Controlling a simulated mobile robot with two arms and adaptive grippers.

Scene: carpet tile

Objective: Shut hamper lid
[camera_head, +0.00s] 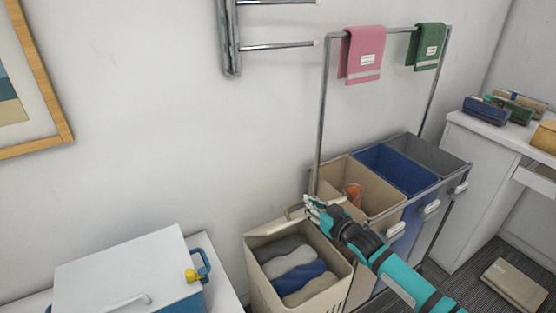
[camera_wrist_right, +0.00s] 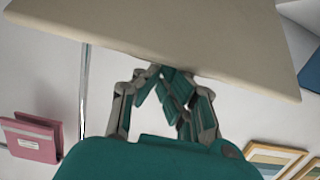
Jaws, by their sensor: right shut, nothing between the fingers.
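The cream hamper (camera_head: 335,294) stands open at the bottom centre of the head view, with several folded grey, blue and tan cloths inside. Its lid (camera_head: 272,228) is raised along the back rim and looks narrow from here. My right gripper (camera_head: 312,207) is shut and empty at the lid's right end, beside its handle. In the right wrist view a broad beige panel, seemingly the lid (camera_wrist_right: 170,30), fills the top, and my shut fingertips (camera_wrist_right: 165,76) overlap its edge. I cannot tell whether they touch it. My left gripper is out of view.
A sorter with tan, blue and grey bins (camera_head: 400,170) stands close on the right, under a rail with pink (camera_head: 365,52) and green towels. A white box with a blue clasp (camera_head: 125,270) sits at left. Wall rails (camera_head: 270,45) hang above.

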